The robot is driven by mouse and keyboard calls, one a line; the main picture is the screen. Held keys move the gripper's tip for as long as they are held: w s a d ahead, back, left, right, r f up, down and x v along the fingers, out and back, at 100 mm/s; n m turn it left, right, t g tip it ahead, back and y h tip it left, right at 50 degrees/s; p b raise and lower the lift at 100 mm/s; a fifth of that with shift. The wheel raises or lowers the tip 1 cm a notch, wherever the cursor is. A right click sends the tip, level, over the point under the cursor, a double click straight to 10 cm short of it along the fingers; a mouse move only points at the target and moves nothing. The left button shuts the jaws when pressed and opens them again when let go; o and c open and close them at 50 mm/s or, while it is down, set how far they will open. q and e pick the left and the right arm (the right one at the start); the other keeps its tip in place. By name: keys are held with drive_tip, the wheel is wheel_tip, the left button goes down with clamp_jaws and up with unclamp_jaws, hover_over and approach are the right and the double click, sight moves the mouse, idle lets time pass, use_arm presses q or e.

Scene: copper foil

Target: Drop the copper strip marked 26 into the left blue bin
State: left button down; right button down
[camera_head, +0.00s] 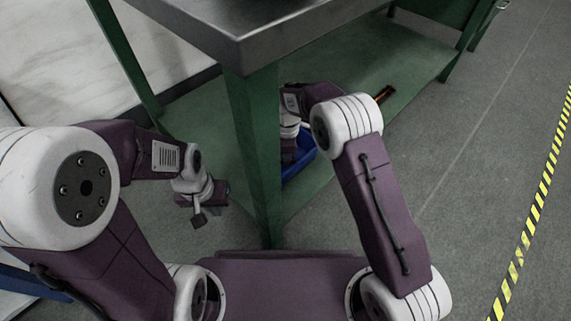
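A copper-brown strip (384,94) lies on the green lower shelf of the workbench, right of my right arm; no number on it can be read. A blue bin (298,163) stands on the same shelf, largely hidden behind the bench's front leg and my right arm. My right gripper (288,150) is at the bin, mostly hidden by the leg; its fingers and anything in them cannot be made out. My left gripper (201,208) hangs left of the front leg, away from the strip and bin; its finger gap is unclear.
The metal-topped bench (235,35) overhangs the shelf (410,75). Its green front leg (255,150) stands between my two grippers. Open grey floor (470,150) lies to the right, with yellow-black tape (530,215) along it.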

drive_tip(key=shift+r, duration=0.2)
drive_tip(key=shift+f, duration=0.1)
drive_tip(key=shift+f+p, duration=0.3)
drive_tip(key=shift+f, duration=0.2)
drive_tip(key=c, duration=1.7)
unclamp_jaws()
drive_tip(key=shift+r, duration=0.3)
wheel_tip(320, 180, up, 8)
drive_tip(key=p, duration=0.5)
drive_tip(key=shift+r+p, duration=0.15)
drive_tip(key=shift+p, duration=0.25)
